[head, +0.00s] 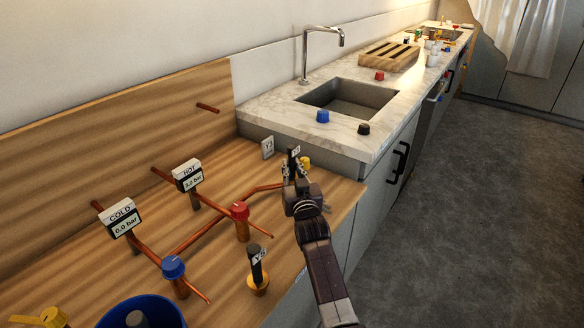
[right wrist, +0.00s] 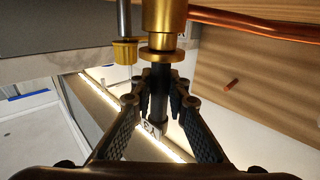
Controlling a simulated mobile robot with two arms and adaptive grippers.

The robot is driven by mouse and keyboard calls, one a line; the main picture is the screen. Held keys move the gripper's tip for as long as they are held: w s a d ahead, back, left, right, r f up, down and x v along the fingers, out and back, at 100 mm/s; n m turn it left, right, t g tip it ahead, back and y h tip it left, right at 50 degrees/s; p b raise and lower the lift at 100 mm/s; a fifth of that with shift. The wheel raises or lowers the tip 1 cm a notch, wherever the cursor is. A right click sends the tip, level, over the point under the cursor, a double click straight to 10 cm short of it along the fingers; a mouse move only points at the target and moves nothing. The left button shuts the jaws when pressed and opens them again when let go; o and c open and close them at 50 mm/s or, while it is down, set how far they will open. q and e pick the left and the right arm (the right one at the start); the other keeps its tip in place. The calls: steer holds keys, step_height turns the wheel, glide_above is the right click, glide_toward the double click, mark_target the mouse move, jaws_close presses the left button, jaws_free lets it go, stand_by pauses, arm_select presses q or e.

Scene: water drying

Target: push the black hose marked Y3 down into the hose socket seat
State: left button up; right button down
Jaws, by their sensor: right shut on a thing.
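My right gripper (head: 291,172) is shut on an upright black hose (head: 293,155) near the counter's right end, in front of a small sign marked Y3 (head: 268,148). In the right wrist view the fingers (right wrist: 158,100) close around the hose (right wrist: 160,78), with a white label partly showing between them. The hose end meets the flange of a brass socket seat (right wrist: 163,25), in line with it. I cannot tell how deep the hose sits. The seat is hidden behind the gripper in the head view. My left gripper is not in view.
Copper pipes carry a red knob (head: 238,211), a blue knob (head: 173,267) and gauges marked HOT (head: 188,176) and COLD (head: 121,218). Another black hose (head: 256,265) stands in a yellow seat at the front. A blue bucket (head: 112,316) is at lower left. The sink (head: 350,98) lies beyond.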

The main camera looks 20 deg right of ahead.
mark_target(292, 146)
arm_select(q)
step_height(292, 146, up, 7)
steer(key=p, duration=0.6)
arm_select(e)
steer(key=shift+r, duration=3.85)
arm_select(q)
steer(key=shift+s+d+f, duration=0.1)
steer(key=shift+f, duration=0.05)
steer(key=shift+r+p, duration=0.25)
steer(key=shift+p, duration=0.2)
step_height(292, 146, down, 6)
steer(key=b, duration=0.6)
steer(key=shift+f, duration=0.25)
arm_select(e)
steer(key=shift+f, duration=4.25)
steer(key=shift+f+b, duration=0.2)
steer(key=shift+b, duration=0.2)
steer(key=c, duration=2.3)
jaws_free()
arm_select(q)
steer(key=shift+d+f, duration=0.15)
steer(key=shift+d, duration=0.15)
arm_select(e)
steer(key=o, duration=0.5)
steer(key=shift+f, duration=0.1)
